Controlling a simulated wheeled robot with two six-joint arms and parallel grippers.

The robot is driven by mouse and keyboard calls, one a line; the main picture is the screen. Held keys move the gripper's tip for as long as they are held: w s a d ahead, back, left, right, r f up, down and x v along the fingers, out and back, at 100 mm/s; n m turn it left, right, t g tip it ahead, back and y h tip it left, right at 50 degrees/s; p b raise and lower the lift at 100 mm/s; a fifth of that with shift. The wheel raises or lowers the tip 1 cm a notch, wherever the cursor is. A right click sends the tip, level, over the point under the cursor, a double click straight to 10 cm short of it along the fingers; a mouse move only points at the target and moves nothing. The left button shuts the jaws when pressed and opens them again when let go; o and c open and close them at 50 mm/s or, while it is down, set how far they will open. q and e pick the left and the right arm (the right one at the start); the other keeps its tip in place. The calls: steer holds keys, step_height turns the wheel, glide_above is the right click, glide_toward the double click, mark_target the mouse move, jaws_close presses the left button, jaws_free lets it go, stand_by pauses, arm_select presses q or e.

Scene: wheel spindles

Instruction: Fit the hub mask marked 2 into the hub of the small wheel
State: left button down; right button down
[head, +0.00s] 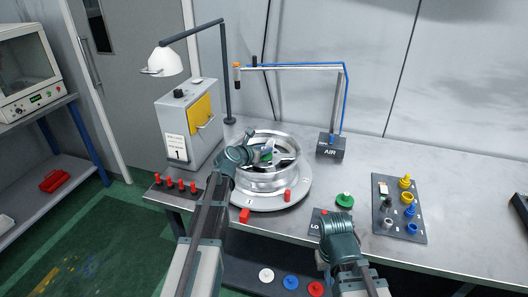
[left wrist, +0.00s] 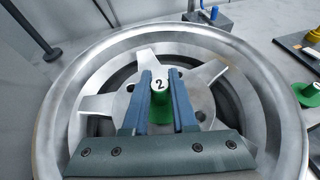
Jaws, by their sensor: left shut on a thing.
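The hub mask marked 2 (left wrist: 160,87) is green with a white numbered top. My left gripper (left wrist: 160,98) is shut on it, one blue finger on each side. It also shows as a bit of green in the head view (head: 266,157). The mask is over the middle of the silver spoked wheel (left wrist: 92,104); I cannot tell whether it sits in the hub or just above it. The wheel (head: 262,184) lies flat on a round plate (head: 285,203) on the bench. My right gripper (head: 339,232) is near the bench's front edge, its fingers not clear.
A green knobbed piece (head: 344,200) stands right of the wheel. A dark board (head: 394,226) with yellow, blue and grey parts lies further right. A grey box (head: 186,130) and a lamp (head: 165,60) stand behind left. A blue-hosed air arm (head: 290,67) rises behind.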

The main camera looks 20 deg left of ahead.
arm_select(q)
steer(key=shift+f, duration=0.1)
steer(key=c, duration=0.7)
jaws_free()
steer(key=shift+r, duration=0.2)
steer(key=p+v, duration=0.4)
steer(key=v, duration=0.8)
steer(key=shift+p, duration=0.3)
steer(key=shift+f, duration=0.15)
